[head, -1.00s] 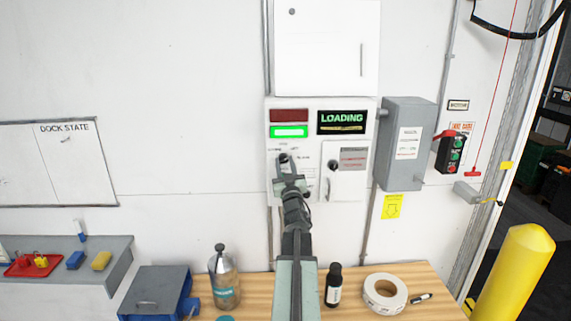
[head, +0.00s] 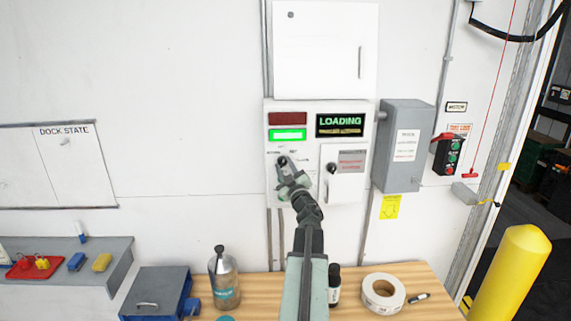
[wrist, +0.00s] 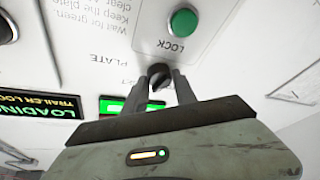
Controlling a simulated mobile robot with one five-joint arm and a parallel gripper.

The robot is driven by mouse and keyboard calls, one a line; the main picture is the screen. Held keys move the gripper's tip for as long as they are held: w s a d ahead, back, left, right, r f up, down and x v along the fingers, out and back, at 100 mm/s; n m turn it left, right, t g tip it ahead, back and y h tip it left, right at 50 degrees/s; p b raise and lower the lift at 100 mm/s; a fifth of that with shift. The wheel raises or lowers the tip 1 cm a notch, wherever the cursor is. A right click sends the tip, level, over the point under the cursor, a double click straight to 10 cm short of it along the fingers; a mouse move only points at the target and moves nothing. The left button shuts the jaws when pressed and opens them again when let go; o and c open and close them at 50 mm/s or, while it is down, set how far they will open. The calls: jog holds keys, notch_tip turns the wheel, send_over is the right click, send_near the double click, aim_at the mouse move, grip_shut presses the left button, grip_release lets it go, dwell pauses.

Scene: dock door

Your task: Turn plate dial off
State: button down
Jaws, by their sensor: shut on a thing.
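The plate dial (wrist: 159,75) is a small black knob on the white control panel, below the lit green bar in the head view. The word PLATE is printed beside it in the wrist view. My gripper (wrist: 163,86) is shut on the dial, with one finger on each side of it. In the head view my gripper (head: 284,165) reaches up to the panel and mostly hides the dial. The dial's exact pointing is hard to read.
A green LOCK button (wrist: 183,22) sits close to the dial. The LOADING display (head: 340,123) is lit above right. A second black knob (head: 331,168) is on a small door at right. A grey box (head: 402,145) stands further right. The bench (head: 435,290) is below.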

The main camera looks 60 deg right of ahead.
jog(key=n+p, duration=0.1)
jog(key=n+y, duration=0.1)
jog(key=n, duration=0.1)
jog(key=shift+r+n+y+p, duration=0.25)
jog(key=shift+n+y+p, duration=0.05)
jog(key=shift+p, duration=0.1)
jog(key=shift+n+y+p, duration=0.4)
jog(key=shift+n+y, duration=0.1)
jog(key=shift+n, duration=0.3)
jog(key=shift+a+f, duration=0.1)
jog(key=c, duration=1)
grip_release()
jog(key=shift+a, duration=0.1)
jog(key=b+v, duration=0.1)
jog(key=v, duration=0.6)
jog(key=shift+s+a+f, duration=0.1)
jog(key=shift+s, duration=0.25)
